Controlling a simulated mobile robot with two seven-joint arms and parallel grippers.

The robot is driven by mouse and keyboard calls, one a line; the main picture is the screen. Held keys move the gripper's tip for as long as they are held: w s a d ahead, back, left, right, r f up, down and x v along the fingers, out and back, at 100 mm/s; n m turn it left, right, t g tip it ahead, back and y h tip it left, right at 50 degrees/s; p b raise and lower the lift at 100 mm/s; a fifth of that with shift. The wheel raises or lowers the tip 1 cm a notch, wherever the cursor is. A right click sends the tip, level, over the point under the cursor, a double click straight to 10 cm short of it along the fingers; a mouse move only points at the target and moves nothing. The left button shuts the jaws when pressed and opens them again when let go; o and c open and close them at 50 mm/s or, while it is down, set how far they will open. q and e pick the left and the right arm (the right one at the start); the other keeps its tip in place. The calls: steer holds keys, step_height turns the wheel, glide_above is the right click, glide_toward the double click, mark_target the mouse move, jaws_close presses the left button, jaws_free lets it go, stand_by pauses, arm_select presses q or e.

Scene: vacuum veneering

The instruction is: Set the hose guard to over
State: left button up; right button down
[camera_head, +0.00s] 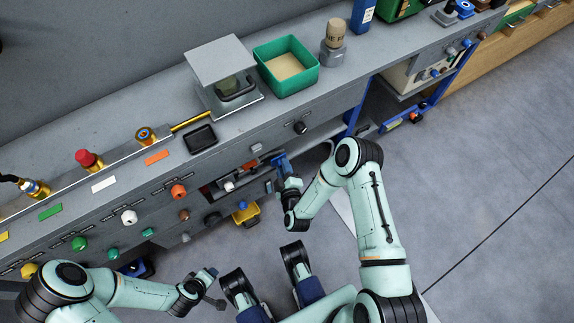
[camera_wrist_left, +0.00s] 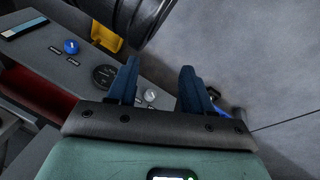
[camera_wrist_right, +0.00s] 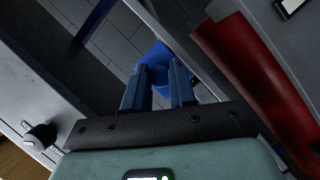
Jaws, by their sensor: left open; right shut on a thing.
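My right gripper (camera_head: 280,162) is at the front of the bench, beside the open recess (camera_head: 232,184). In the right wrist view its fingers (camera_wrist_right: 158,88) are closed around a bright blue part (camera_wrist_right: 155,58). The fingers hide much of this part, and I cannot tell for sure that it is the hose guard or how it is set. My left gripper (camera_head: 214,287) is low in front of the bench, away from the recess. In the left wrist view its fingers (camera_wrist_left: 160,85) are apart with nothing between them.
The bench front carries several coloured knobs, such as an orange one (camera_head: 178,191). A red curved surface (camera_wrist_right: 245,70) lies right of my right fingers. A yellow bin (camera_head: 246,214) is under the bench. A green tray (camera_head: 286,66) stands on top. The floor at right is clear.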

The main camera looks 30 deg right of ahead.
steer(key=shift+a, duration=0.25)
steer(key=c, duration=0.9)
jaws_free()
arm_select(q)
steer(key=s+d+r+g+h+p, duration=0.2)
steer(key=s+d+r+p, duration=0.3)
steer(key=s+r+p, duration=0.5)
steer(key=shift+s+d+r+m+g+p, duration=0.25)
steer(key=shift+s+r+m+g, duration=0.2)
steer(key=shift+r+g, duration=0.35)
arm_select(e)
steer(key=v, duration=1.3)
steer(key=shift+s, duration=0.2)
arm_select(q)
steer(key=shift+a+r, duration=0.1)
arm_select(e)
steer(key=shift+r, duration=0.15)
